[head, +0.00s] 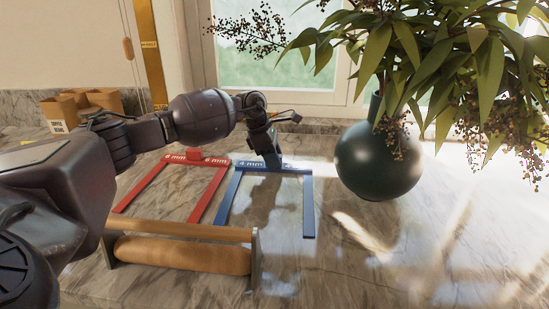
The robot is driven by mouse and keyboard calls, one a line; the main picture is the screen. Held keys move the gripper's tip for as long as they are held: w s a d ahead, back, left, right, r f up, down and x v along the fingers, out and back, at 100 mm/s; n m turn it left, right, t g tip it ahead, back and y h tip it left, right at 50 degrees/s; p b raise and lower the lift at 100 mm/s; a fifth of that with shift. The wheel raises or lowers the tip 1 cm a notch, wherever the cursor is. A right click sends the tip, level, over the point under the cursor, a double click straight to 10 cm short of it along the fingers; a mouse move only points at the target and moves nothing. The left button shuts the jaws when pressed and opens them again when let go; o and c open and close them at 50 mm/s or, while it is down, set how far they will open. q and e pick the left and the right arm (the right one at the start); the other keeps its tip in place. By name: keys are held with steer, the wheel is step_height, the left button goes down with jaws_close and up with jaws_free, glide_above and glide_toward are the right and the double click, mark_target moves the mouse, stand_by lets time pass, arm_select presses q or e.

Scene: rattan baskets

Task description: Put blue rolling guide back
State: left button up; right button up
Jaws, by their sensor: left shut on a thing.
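The blue rolling guide (308,206) is a U-shaped frame marked 4 mm, with its two legs pointing toward me. My left gripper (272,157) is shut on the middle of its far crossbar, from above. I cannot tell whether the guide rests on the counter or hangs just over it. A red rolling guide (209,194) marked 6 mm lies to the left of the blue one, a short gap apart. My right gripper is not in view.
A wooden rolling pin on a stand (182,254) is in front of the guides. A dark green vase (378,160) with leafy branches stands close on the right. Small brown pots (60,113) are at the back left. The marble counter (430,255) is clear at the front right.

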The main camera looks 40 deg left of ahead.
arm_select(q)
steer(key=shift+r, duration=0.1)
steer(key=o, duration=1)
steer(key=shift+c, duration=0.2)
steer(key=p+v, duration=0.1)
steer(key=v, duration=1.1)
steer(key=shift+s, duration=0.1)
